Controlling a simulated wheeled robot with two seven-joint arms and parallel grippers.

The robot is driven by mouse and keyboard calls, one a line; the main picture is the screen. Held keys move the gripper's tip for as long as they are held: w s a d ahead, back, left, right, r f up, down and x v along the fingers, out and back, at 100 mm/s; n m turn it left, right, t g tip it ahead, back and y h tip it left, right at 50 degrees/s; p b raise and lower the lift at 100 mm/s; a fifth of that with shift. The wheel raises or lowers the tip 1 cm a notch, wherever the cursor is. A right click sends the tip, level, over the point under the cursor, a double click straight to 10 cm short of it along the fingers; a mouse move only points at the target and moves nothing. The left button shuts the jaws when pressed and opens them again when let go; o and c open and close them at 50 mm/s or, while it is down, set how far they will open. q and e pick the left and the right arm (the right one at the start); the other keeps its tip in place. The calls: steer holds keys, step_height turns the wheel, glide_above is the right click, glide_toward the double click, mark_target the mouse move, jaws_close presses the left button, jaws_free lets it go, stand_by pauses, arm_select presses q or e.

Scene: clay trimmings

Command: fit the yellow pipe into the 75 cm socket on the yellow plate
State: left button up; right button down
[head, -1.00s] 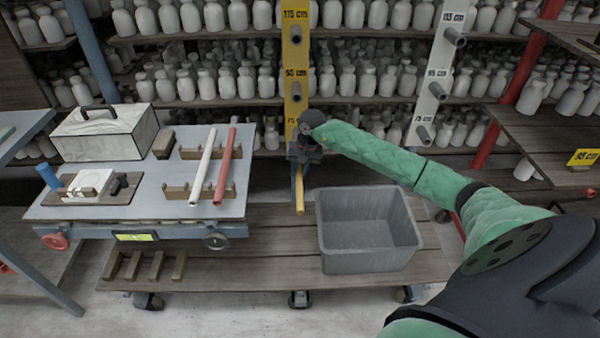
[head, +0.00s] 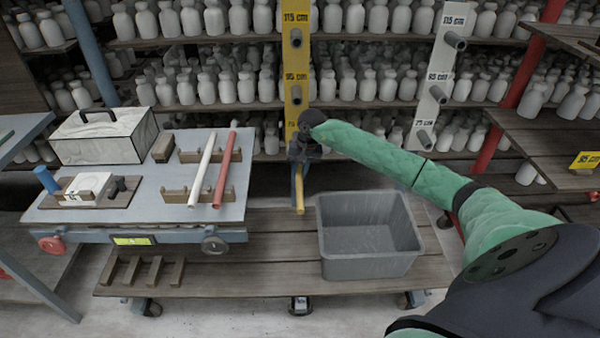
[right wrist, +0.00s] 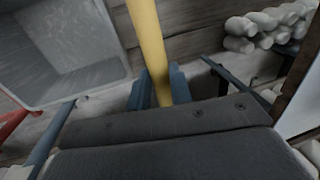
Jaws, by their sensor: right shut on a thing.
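The yellow pipe (head: 300,197) is in my right gripper (head: 299,172), in front of the lower part of the yellow plate (head: 296,72). In the right wrist view the yellow pipe (right wrist: 151,50) runs between the blue fingers (right wrist: 158,88), which are shut on it. Its near end points down toward me in the head view; its far end is hidden behind the gripper. The yellow plate stands upright with sockets at 115 and 95 cm showing. The 75 cm socket is hidden behind my right wrist, its label partly covered. My left gripper is not in view.
A grey bin (head: 368,238) stands on the wooden deck just right of the pipe. A grey cart top (head: 130,205) at left bears a white pipe (head: 201,170) and a red pipe (head: 225,170). A white plate (head: 438,75) with sockets stands right. Shelves of white bottles fill the back.

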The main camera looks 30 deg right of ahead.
steer(key=shift+w+d+b, duration=0.55)
steer(key=shift+w+b, duration=0.2)
steer(key=shift+w, duration=0.15)
steer(key=shift+w+d+b, duration=0.55)
steer(key=shift+w+b, duration=0.2)
steer(key=shift+w, duration=0.15)
steer(key=shift+w+d+b, duration=0.55)
steer(key=shift+w+b, duration=0.2)
steer(key=shift+w, duration=0.15)
stand_by(0.5)
steer(key=c, duration=1.2)
jaws_free()
steer(key=shift+s+d+r+b, duration=0.15)
steer(key=shift+d+r+b, duration=0.05)
steer(key=shift+r, duration=1.1)
steer(key=shift+s+d+r+b, duration=0.1)
steer(key=shift+d+r+b, duration=0.15)
steer(key=shift+r, duration=1)
steer(key=shift+s+d+r+b, duration=0.15)
steer(key=shift+d+r+b, duration=0.05)
steer(key=shift+r, duration=1.1)
